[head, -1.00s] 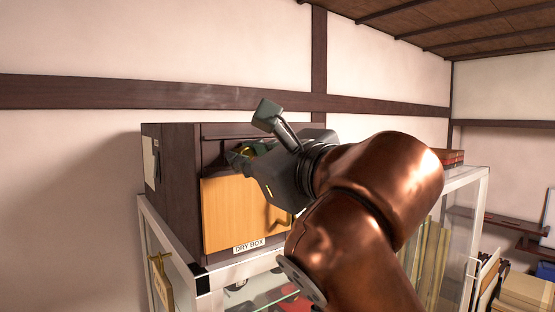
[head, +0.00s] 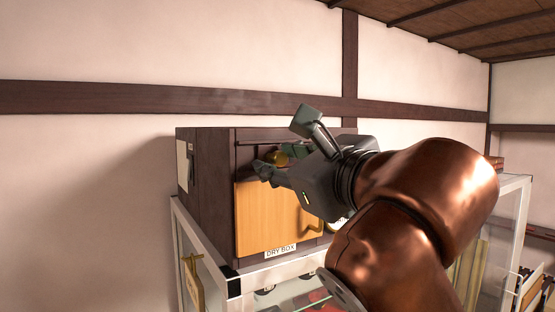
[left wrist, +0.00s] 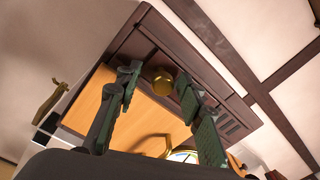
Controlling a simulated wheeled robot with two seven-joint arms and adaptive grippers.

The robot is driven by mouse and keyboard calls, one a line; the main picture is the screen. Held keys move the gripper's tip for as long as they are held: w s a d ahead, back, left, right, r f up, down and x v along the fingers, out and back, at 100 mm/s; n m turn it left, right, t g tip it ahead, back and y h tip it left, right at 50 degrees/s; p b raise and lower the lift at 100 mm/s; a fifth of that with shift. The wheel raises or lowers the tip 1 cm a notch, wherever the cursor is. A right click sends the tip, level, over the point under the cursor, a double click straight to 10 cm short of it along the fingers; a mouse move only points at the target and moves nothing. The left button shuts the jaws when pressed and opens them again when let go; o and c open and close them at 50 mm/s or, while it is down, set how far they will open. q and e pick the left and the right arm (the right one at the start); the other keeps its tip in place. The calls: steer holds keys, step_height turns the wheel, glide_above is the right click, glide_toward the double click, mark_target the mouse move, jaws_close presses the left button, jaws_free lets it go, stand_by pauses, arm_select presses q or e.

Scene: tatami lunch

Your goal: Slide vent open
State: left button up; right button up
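A dark wooden dry box (head: 205,185) has a light wood door (head: 262,222) on its front. Slots of a vent (left wrist: 228,122) show along the strip in the left wrist view; how far the vent is open I cannot tell. My left gripper (head: 276,161) is at the strip, fingers apart. In the left wrist view the knob lies between the fingers (left wrist: 158,90), with gaps beside it. My right gripper is not in view.
The box stands on a glass cabinet with a pale frame (head: 250,284). A curved brass handle (head: 312,228) is on the door, below my gripper.

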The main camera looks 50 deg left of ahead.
arm_select(q)
steer(key=v, duration=1.1)
steer(key=shift+d, duration=0.3)
steer(key=shift+s, duration=0.1)
